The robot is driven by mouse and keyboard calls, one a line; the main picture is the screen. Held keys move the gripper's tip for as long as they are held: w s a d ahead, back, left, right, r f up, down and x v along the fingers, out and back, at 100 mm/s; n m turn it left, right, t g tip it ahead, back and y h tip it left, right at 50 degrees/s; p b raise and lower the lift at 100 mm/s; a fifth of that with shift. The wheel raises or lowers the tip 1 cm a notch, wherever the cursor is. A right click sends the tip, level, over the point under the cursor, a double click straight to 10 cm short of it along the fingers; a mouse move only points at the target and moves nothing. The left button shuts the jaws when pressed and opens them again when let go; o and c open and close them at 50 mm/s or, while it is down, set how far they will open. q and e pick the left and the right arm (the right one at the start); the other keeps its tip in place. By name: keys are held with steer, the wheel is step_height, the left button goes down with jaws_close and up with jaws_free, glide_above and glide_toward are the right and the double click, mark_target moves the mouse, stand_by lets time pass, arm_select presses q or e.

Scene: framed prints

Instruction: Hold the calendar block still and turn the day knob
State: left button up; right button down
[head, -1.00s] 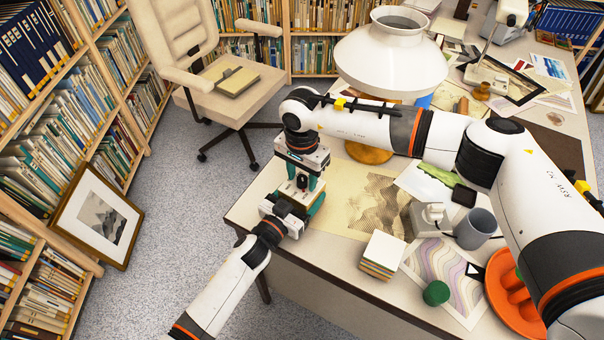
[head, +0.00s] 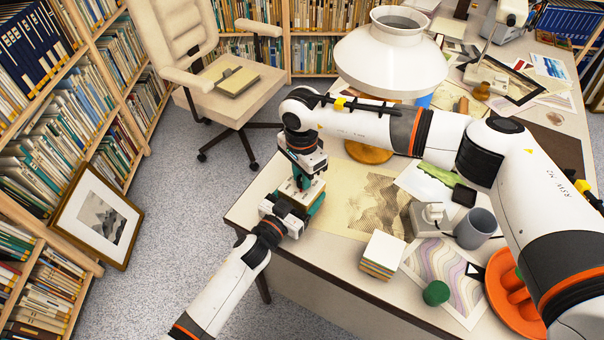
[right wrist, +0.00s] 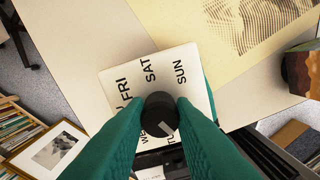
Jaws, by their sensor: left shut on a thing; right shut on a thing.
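The calendar block (right wrist: 188,62) shows in the right wrist view as a white face with day names around a dark knob; FRI, SAT and SUN are readable, others are partly covered. The black day knob (right wrist: 160,122) has a pale mark and sits between the teal fingers of my right gripper (right wrist: 160,104), which is shut on it. In the head view my right gripper (head: 302,180) comes down from above onto the block at the desk's left corner. My left gripper (head: 294,209) is shut on the block from the front; its grip is mostly hidden.
A large white lamp (head: 391,60) stands just behind my right arm. A stack of pale square pieces (head: 382,255), a green cylinder (head: 436,293) and a grey mug (head: 476,229) stand to the right. The desk edge is close beside the block.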

steer(key=m, duration=0.4)
steer(key=shift+m, duration=0.3)
steer(key=m, duration=0.3)
steer(key=shift+m, duration=0.3)
steer(key=m, duration=0.4)
steer(key=shift+r+m, duration=0.1)
steer(key=shift+m, duration=0.2)
steer(key=m, duration=0.3)
steer(key=shift+m, duration=0.3)
arm_select(q)
steer(key=shift+f, duration=0.1)
arm_select(e)
steer(key=m, duration=0.4)
steer(key=shift+w+m, duration=0.1)
steer(key=shift+m, duration=0.2)
steer(key=m, duration=0.3)
steer(key=shift+m, duration=0.3)
steer(key=m, duration=0.4)
steer(key=shift+m, duration=1.7)
steer(key=shift+d+m, duration=0.1)
steer(key=shift+m, duration=0.2)
